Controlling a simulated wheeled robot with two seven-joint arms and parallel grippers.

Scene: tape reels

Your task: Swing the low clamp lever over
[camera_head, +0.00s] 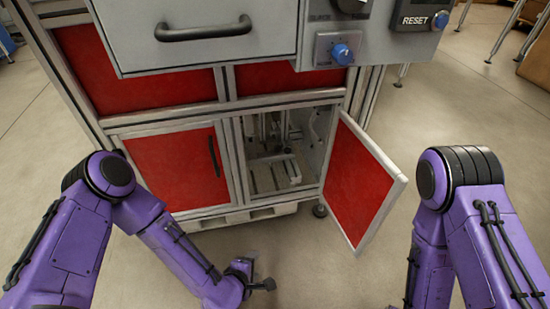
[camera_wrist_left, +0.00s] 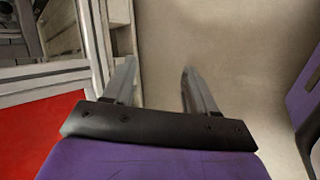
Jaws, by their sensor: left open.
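Grey clamp-like hardware (camera_head: 283,165) stands low inside the open cabinet compartment in the head view. It is small and partly in shadow, so I cannot pick out the lever or its position for certain. My left gripper (camera_head: 268,284) is low in front of the cabinet, over the floor, outside the compartment. In the left wrist view my left gripper (camera_wrist_left: 158,70) has its two fingers apart with only floor between them. My right arm shows at the right of the head view, but its gripper is out of frame.
The open red door (camera_head: 358,180) stands out to the right of the compartment. A closed red door (camera_head: 178,168) is on its left. A grey drawer (camera_head: 200,30) and a blue knob (camera_head: 342,54) are above. The floor (camera_head: 310,255) in front is clear.

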